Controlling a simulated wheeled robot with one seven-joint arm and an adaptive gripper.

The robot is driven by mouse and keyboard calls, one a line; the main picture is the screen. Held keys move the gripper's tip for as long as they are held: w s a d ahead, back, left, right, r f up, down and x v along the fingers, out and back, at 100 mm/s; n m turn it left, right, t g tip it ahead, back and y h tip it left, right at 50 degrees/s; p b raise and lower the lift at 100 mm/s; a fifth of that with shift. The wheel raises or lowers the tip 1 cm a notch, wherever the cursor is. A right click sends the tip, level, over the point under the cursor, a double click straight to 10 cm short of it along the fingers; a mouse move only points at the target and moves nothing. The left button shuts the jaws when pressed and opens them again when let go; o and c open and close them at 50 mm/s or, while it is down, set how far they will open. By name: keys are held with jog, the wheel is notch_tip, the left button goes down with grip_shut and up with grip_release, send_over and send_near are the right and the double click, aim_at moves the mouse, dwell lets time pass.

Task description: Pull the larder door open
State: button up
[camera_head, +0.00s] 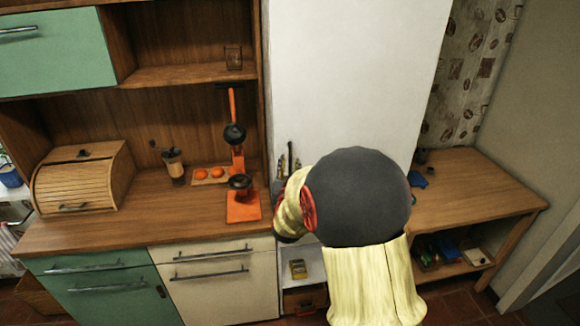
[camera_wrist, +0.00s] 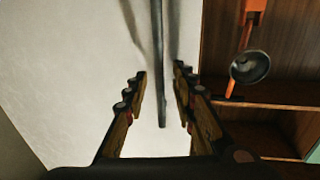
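The larder door (camera_head: 345,70) is the tall white panel in the middle of the head view, right of the wooden dresser. It fills the left of the wrist view as a pale surface (camera_wrist: 65,60). A dark upright bar handle (camera_wrist: 158,60) stands in front of it in the wrist view. My gripper (camera_wrist: 160,82) is open, with one finger on each side of the handle and visible gaps between. In the head view my gripper (camera_head: 289,160) is at the door's left side; my arm hides the handle and much of the lower door.
A wooden side table (camera_head: 480,190) stands at right. A low white shelf with a yellow item (camera_head: 298,268) shows beneath my arm.

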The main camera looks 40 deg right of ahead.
jog(key=shift+c, duration=0.6)
grip_shut()
